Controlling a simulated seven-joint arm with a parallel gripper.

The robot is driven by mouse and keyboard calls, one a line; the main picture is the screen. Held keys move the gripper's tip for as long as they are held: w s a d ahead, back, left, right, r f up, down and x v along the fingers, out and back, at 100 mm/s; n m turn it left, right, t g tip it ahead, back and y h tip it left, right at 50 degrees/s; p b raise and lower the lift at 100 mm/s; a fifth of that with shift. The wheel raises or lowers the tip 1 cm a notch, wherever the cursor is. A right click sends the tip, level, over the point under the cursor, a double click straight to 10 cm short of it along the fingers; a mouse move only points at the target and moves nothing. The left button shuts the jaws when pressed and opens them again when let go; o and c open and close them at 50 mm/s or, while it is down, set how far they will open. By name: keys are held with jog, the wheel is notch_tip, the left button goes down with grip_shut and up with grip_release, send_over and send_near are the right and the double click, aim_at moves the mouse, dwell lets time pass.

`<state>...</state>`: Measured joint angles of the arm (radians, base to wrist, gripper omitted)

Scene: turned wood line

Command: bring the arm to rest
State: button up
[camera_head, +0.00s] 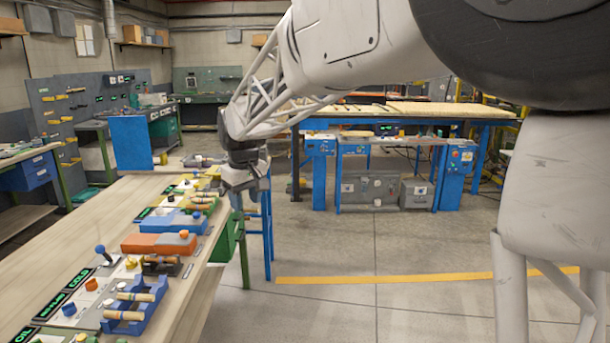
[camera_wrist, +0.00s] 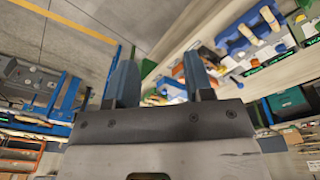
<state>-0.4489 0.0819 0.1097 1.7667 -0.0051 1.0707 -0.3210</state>
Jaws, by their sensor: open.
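My arm reaches across the upper right of the head view and bends down to my gripper (camera_head: 250,193), which hangs near the right edge of the long wooden bench (camera_head: 60,225). In the wrist view my gripper (camera_wrist: 160,80) shows two dark blue-grey fingers standing apart with nothing between them. It is open and empty. In the head view the fingertips are small and partly merge with the blue legs behind.
The bench holds a blue tray with turned wooden pieces (camera_head: 135,300), an orange block (camera_head: 160,243), a blue block (camera_head: 178,222) and a blue-knobbed lever (camera_head: 104,254). A blue-framed workbench (camera_head: 400,115) stands behind. The grey floor (camera_head: 400,240) right of the bench is clear.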

jog(key=s+d+f+m+t, duration=0.15)
jog(key=s+d+m, duration=0.45)
jog(key=s+d, duration=2.15)
jog(key=s+d+f+m, duration=0.1)
jog(key=s+d+f, duration=0.1)
jog(key=s, duration=0.3)
jog(key=s+d+f+m, duration=0.2)
jog(key=s+d+f, duration=0.1)
jog(key=s, duration=0.3)
jog(key=shift+d+f+h, duration=0.3)
jog(key=shift+f, duration=0.35)
jog(key=shift+s, duration=0.1)
